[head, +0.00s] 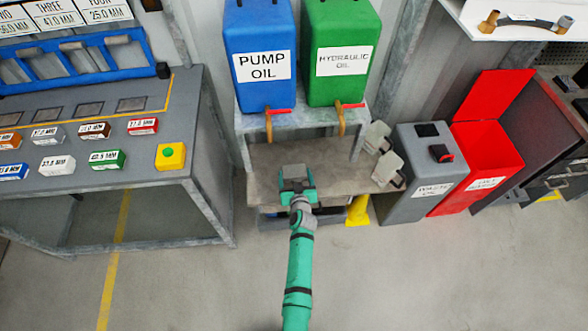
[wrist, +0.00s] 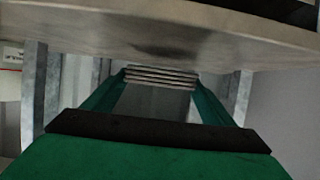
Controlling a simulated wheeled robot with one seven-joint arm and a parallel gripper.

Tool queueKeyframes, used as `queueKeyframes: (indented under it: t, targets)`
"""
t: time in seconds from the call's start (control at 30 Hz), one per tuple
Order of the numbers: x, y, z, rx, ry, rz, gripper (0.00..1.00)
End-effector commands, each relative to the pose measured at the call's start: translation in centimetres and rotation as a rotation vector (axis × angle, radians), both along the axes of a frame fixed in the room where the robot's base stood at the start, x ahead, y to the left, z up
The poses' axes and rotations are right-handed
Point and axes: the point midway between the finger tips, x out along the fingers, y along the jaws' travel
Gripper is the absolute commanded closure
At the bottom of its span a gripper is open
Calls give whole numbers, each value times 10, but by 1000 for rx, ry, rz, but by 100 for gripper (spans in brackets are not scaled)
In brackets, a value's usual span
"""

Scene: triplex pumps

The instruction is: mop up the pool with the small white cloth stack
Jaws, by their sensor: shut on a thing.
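My gripper (head: 297,184) is over the low grey bench (head: 340,172) below the two oil tanks. It is shut on the small cloth stack (head: 292,170), which looks light grey. In the wrist view the stack (wrist: 160,76) shows as several thin layers between the green fingers. The bench top (wrist: 240,32) fills the upper part of that view, with a dark smudge (wrist: 165,50) close to the stack. I cannot tell whether the smudge is the pool or a shadow, or whether the stack touches the bench. No pool is clear in the head view.
The blue pump oil tank (head: 260,35) and green hydraulic oil tank (head: 340,35) stand behind, with red-handled taps (head: 280,111) over the bench. A grey waste bin (head: 420,175) and red bin (head: 487,160) stand right. A workbench (head: 110,170) is left. Floor in front is open.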

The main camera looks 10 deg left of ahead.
Motion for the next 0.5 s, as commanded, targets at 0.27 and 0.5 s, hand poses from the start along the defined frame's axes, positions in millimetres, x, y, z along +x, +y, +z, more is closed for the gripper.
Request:
queueKeyframes:
  t: [0.27, 0.5]
  targets:
    - [1, -4, 18, 0, -2, -5, 49]
    - [1, -7, 32, 2, -2, -10, 49]
